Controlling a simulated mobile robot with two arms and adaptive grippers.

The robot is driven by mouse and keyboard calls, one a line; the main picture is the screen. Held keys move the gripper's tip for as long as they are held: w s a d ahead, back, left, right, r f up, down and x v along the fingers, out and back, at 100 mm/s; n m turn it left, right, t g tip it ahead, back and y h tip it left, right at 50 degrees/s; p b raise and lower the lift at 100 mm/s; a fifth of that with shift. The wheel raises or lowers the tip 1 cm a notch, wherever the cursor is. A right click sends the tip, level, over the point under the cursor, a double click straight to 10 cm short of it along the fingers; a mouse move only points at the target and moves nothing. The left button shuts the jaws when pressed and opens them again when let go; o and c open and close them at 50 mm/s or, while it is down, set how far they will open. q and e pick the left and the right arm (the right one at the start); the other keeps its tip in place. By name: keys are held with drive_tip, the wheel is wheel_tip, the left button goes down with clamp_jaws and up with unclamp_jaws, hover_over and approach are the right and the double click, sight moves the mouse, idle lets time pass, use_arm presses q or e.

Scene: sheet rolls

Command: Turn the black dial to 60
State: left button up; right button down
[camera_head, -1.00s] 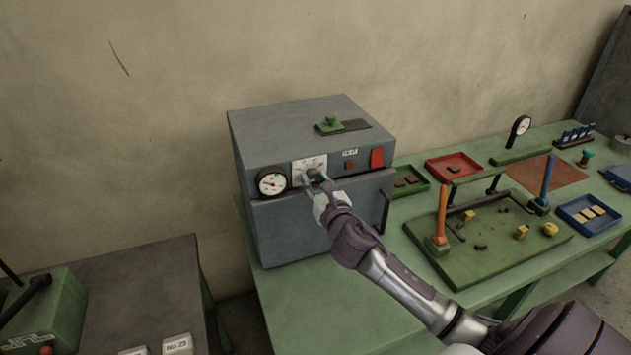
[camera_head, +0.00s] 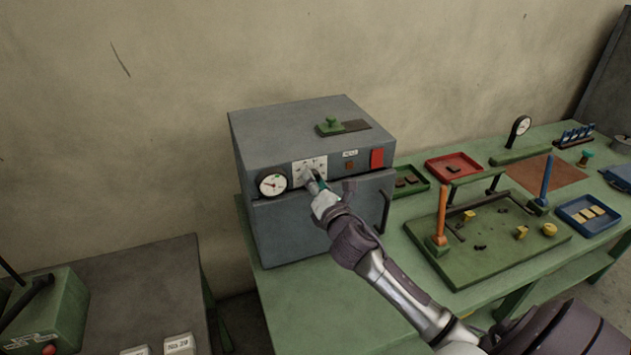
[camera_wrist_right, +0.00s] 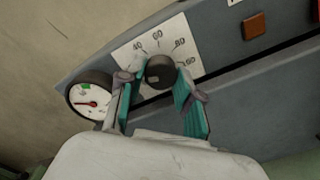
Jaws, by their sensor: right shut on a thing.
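The black dial (camera_wrist_right: 160,72) sits on a white scale plate (camera_wrist_right: 190,50) with printed numbers, among them 40, 60 and 80, in the right wrist view. My right gripper (camera_wrist_right: 159,98) is shut on the dial, with one teal-padded finger on each side of it. The dial's exact setting is too small to read. In the head view my right gripper (camera_head: 313,184) reaches the scale plate (camera_head: 308,168) on the front of the grey box (camera_head: 300,130) and hides most of the dial. My left gripper is not in view.
A round gauge (camera_head: 272,183) with a red needle is just left of the scale plate. A red block (camera_head: 377,158) and a door handle (camera_head: 385,211) are at the box's right. A green board (camera_head: 500,250) with upright posts and several trays fill the table to the right.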

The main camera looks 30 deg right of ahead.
drive_tip(key=shift+r+m+p, duration=0.1)
drive_tip(key=shift+m+p, duration=1.1)
drive_tip(key=shift+m, duration=8.1)
drive_tip(key=c, duration=0.8)
unclamp_jaws()
drive_tip(key=shift+o, duration=0.2)
drive_tip(key=shift+s, duration=0.1)
drive_tip(key=v, duration=1.2)
